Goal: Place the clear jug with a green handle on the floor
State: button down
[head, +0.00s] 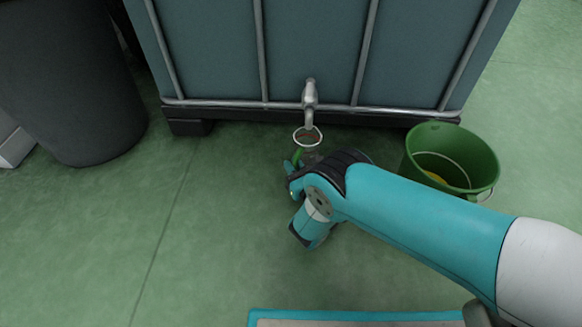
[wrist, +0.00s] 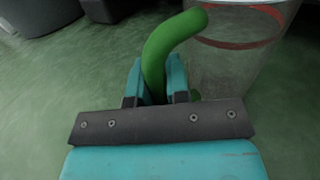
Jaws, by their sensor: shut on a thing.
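The clear jug (head: 310,151) is below the metal tap (head: 310,98) of the big tank in the head view, its round rim showing just under the spout. In the wrist view the clear jug (wrist: 228,65) is upright at the upper right, with a red band near its top. Its green handle (wrist: 168,45) stands between the fingers of my gripper (wrist: 158,88), which is shut on it. In the head view my arm hides the jug's lower part, and I cannot tell whether its base touches the floor.
The grey tank (head: 310,45) in a metal frame stands behind the jug. A green bucket (head: 470,150) with something yellow inside stands to the right. A dark bin (head: 70,80) stands at the left. The green floor (head: 90,240) is clear at the front left.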

jog(key=shift+a+f, duration=0.1)
jog(key=shift+a, duration=0.05)
jog(key=c, duration=1.1)
grip_release()
jog(key=shift+s+r+p, duration=0.15)
jog(key=shift+r+p, duration=0.15)
jog(key=shift+p, duration=0.1)
jog(key=p+v, duration=0.1)
jog(key=p, duration=0.1)
jog(key=p+v, duration=0.1)
jog(key=p, duration=0.1)
jog(key=p+v, duration=0.1)
jog(key=shift+s+d+r+p, duration=0.2)
jog(key=shift+d+r+p, duration=0.05)
jog(key=shift+p, duration=0.15)
jog(key=p+v, duration=0.7)
jog(key=p, duration=0.1)
jog(key=shift+s+d+f, duration=0.1)
jog(key=shift+s+f, duration=0.05)
jog(key=shift+f, duration=0.05)
jog(key=shift+s+d+f+p, duration=0.25)
jog(key=shift+s+d+p, duration=0.05)
jog(key=shift+s, duration=0.1)
